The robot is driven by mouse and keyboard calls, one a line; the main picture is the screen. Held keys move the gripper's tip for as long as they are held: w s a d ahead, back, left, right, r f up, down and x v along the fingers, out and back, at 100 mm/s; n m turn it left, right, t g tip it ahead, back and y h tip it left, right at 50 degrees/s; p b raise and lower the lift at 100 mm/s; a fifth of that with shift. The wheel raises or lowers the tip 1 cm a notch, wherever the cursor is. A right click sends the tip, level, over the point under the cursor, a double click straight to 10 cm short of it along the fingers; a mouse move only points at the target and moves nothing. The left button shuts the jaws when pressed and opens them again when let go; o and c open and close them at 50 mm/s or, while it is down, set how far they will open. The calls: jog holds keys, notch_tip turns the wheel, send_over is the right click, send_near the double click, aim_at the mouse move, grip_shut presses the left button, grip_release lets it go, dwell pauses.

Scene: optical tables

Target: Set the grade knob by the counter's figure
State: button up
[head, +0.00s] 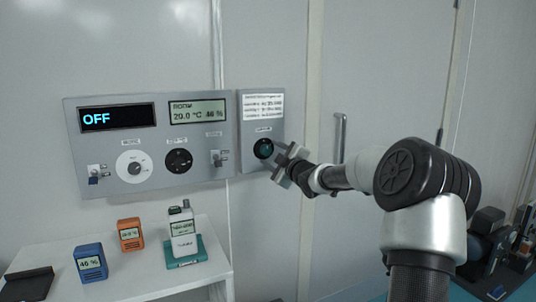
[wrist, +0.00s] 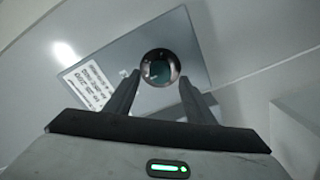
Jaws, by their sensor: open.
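A grey wall panel (head: 105,184) carries a white dial (head: 133,167) and a black dial (head: 179,161); their labels are too small to read. A narrower panel (head: 264,178) to its right has a round dark, teal-faced part (head: 263,149). I cannot tell which of these is the grade knob. My gripper (head: 280,160) is open just in front of the round part. In the wrist view the fingers (wrist: 160,78) stand either side of the round part (wrist: 158,68), with no clear contact. A white handheld device (head: 182,235), perhaps the counter, stands upright in a teal base; its figure is unreadable.
The dark display (head: 117,118) reads OFF; the room display (head: 197,111) shows about 20.0 °C, 46 %. Toggle switches (head: 217,158) flank the dials. Blue (head: 90,263) and orange (head: 130,234) boxes stand on the white table (head: 145,283). A door handle (head: 339,137) is right of my gripper.

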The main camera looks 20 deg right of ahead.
aim_at(267, 150)
jog(key=shift+w+a, duration=0.1)
jog(key=shift+w, duration=1.75)
jog(key=c, duration=1.1)
jog(key=shift+o, duration=0.2)
